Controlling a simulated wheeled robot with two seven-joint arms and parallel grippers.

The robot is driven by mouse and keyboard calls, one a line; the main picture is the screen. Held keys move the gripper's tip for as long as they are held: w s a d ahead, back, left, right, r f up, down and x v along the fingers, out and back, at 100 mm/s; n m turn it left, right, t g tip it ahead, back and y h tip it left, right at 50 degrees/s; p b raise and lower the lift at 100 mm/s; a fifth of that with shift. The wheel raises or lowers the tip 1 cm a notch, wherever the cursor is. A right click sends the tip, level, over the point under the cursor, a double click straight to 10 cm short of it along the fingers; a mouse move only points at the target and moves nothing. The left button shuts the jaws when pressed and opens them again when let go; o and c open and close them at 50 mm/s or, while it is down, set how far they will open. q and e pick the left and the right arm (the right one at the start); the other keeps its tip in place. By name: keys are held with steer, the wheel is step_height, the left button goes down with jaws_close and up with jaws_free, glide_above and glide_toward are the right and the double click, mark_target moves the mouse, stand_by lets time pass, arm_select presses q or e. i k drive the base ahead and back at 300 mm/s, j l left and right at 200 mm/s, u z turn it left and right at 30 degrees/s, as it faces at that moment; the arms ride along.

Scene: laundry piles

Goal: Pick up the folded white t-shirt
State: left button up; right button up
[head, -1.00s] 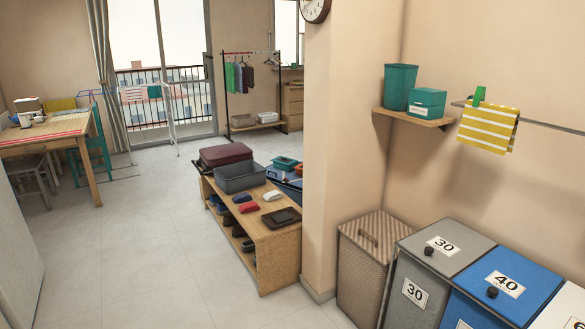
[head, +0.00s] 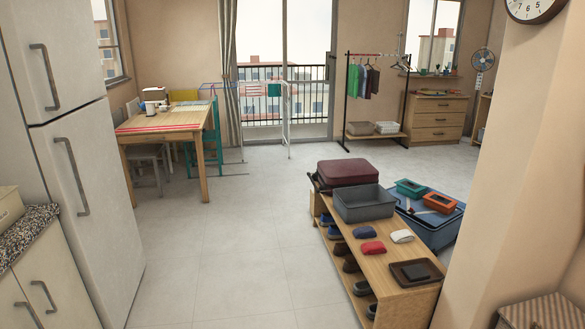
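No folded white t-shirt can be made out for sure in the head view. A small white item (head: 402,236) lies on top of the wooden shoe bench (head: 425,296), beside a red item (head: 373,248) and a blue one (head: 365,232). It is too small to tell what it is. Neither of my grippers shows.
A grey bin (head: 364,204) and a maroon case (head: 342,172) are at the bench's far end. A wooden table (head: 171,132), drying rack (head: 246,90) and dresser (head: 437,120) are farther off. The floor (head: 240,240) between fridge (head: 82,140) and bench is clear.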

mark_target(404, 235)
steer(key=i+z, duration=0.15)
steer(key=i, duration=0.45)
steer(key=i+j+z, duration=0.15)
steer(key=i, duration=0.5)
steer(key=i+j+z, duration=0.15)
steer(key=i+z, duration=0.15)
steer(key=z, duration=0.15)
steer(key=i+j+z, duration=0.2)
steer(key=z, duration=0.25)
steer(key=i+j+z, duration=0.3)
steer(key=z, duration=0.15)
steer(key=i+j+z, duration=0.15)
steer(key=j+z, duration=0.3)
steer(key=i+j+z, duration=0.1)
steer(key=j+z, duration=1.1)
steer(key=j, duration=0.45)
